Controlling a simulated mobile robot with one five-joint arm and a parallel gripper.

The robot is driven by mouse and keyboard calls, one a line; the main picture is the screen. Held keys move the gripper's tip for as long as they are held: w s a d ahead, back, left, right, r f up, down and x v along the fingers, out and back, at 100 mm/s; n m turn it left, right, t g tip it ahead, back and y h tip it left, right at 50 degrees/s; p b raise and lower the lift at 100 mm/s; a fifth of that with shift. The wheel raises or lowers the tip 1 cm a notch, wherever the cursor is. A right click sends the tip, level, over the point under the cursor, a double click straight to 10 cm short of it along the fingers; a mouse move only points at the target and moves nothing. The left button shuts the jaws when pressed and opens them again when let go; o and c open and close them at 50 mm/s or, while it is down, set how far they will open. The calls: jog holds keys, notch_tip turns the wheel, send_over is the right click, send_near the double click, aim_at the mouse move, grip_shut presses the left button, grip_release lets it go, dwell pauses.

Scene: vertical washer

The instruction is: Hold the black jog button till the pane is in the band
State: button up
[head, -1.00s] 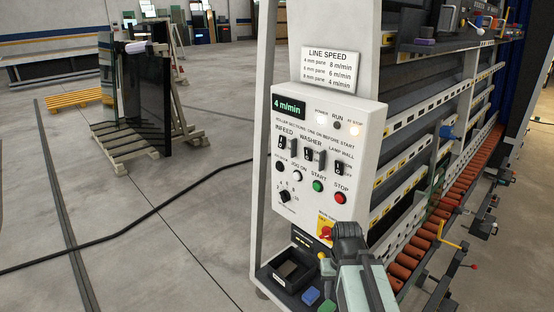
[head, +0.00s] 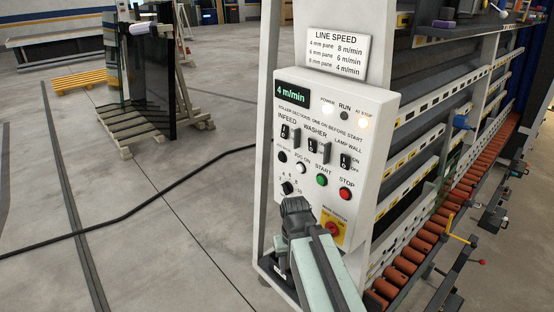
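The black jog button (head: 282,156) is a small dark round button at the left of the white control panel (head: 384,110), below the infeed switch. My gripper (head: 294,204) is in front of the panel's lower left, below and slightly right of the black button, near the black speed knob (head: 287,187). I see it from behind, so its fingers are hidden. It appears apart from the black button. Dark glass panes (head: 158,90) stand on a wooden rack at the left. I cannot make out a pane or a band on the roller line.
A white button (head: 300,168), green start (head: 322,181) and red stop (head: 345,194) sit beside the black button. A red-and-yellow main switch (head: 333,230) is below. Orange rollers (head: 427,235) run along the right. A black cable (head: 150,207) crosses the open floor.

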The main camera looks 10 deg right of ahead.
dwell(0.3)
jog(key=shift+a, duration=0.1)
grip_shut()
jog(key=shift+a, duration=0.1)
dwell(1.4)
